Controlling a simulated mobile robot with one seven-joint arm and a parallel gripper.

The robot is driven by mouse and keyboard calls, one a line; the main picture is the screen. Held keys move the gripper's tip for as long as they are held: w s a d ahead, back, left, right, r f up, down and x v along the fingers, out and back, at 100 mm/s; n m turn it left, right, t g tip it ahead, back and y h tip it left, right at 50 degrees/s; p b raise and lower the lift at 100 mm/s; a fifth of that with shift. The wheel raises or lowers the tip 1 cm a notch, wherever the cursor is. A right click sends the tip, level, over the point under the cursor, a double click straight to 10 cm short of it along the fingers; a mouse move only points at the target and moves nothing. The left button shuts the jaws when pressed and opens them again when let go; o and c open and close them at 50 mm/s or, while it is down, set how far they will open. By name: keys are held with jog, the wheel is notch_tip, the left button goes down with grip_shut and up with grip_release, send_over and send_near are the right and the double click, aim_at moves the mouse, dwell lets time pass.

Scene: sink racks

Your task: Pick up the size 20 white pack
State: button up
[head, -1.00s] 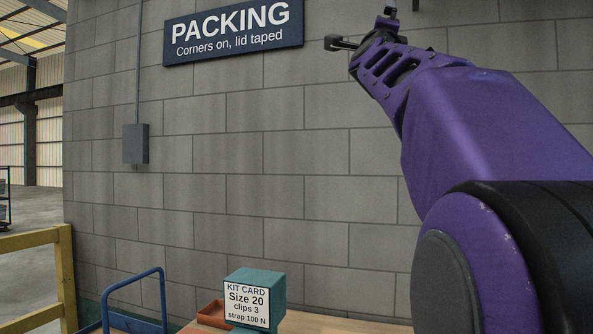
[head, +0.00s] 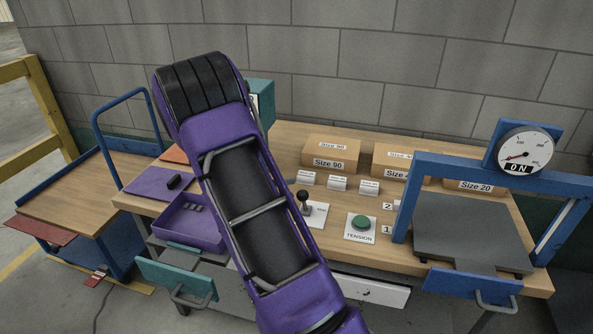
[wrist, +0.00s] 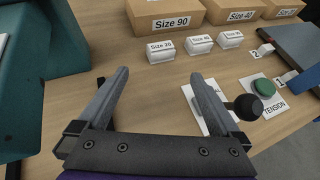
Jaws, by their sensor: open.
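Three small white packs stand in a row on the wooden bench. In the wrist view the left one, the size 20 pack (wrist: 160,50), reads "Size 20". The middle pack (wrist: 200,43) seems to read "Size 40"; the right pack (wrist: 230,39) is too small to read surely. In the head view the left pack (head: 307,178) is just right of my arm. My gripper (wrist: 163,76) is open and empty, with the size 20 pack ahead of it, between the fingertips in the picture and apart from them. My arm hides the gripper in the head view.
Cardboard boxes (head: 331,152) stand behind the packs. A black-knobbed lever (wrist: 247,107) is close to the right finger, beside the green TENSION button (head: 361,222). A teal block (wrist: 30,70) stands left. A blue frame with a dial (head: 525,152) is at the right.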

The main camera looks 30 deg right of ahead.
send_near(306, 174)
jog(key=x, duration=0.4)
jog(key=shift+s+f, duration=0.1)
jog(key=shift+f, duration=0.1)
jog(key=shift+x, duration=3.15)
jog(key=shift+r, duration=0.1)
jog(key=c, duration=1)
